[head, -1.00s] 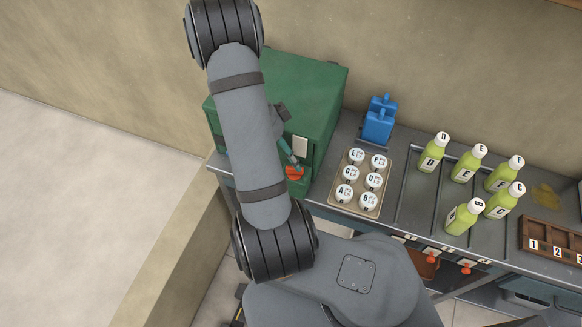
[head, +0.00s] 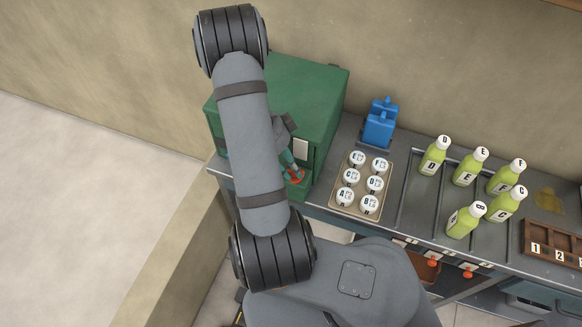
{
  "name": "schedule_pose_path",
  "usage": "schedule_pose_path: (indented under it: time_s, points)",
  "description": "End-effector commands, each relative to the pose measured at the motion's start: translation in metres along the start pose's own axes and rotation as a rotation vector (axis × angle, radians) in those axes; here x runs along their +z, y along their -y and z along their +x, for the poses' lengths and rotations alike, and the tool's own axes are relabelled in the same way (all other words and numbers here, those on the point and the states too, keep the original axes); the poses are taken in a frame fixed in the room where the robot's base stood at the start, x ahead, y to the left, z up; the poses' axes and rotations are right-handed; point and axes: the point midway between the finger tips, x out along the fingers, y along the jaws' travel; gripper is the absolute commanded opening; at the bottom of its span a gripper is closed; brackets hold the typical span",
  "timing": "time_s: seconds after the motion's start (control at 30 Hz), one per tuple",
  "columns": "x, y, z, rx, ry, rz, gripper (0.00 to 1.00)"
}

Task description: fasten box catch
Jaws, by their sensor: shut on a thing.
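The green box (head: 309,90) stands at the back left end of the bench, behind my arm. A small red catch (head: 294,177) shows low on its front, below a pale label plate (head: 301,150). My gripper (head: 290,168) is at the box front, partly hidden by my own forearm. Its teal-grey fingers are shut on the red catch and cover part of it. The exact grip and the latch's fit against the box are too small to make out.
A tray (head: 339,208) of lettered white caps lies right of the box, with a blue block (head: 379,124) behind it. Several green juice bottles (head: 466,167) stand further right. A numbered wooden rack (head: 545,233) is at the right edge. Red knobs (head: 432,264) line the bench front.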

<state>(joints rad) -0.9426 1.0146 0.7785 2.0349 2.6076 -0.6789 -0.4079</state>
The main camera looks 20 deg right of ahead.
Motion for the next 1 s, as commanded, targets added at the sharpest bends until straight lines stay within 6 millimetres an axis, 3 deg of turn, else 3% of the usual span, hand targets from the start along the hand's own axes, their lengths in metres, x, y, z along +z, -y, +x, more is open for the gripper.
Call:
schedule_pose_path:
  time_s: [0.2,0.63,1.0]
  points:
    - [-0.0001,-0.0004,0.0,0.001,0.0,0.0,0.0]
    - [-0.0027,0.0009,-0.0075,0.033,-0.001,0.067,0.0]
    - [0.0007,0.0017,-0.0005,0.053,0.0,0.129,0.0]
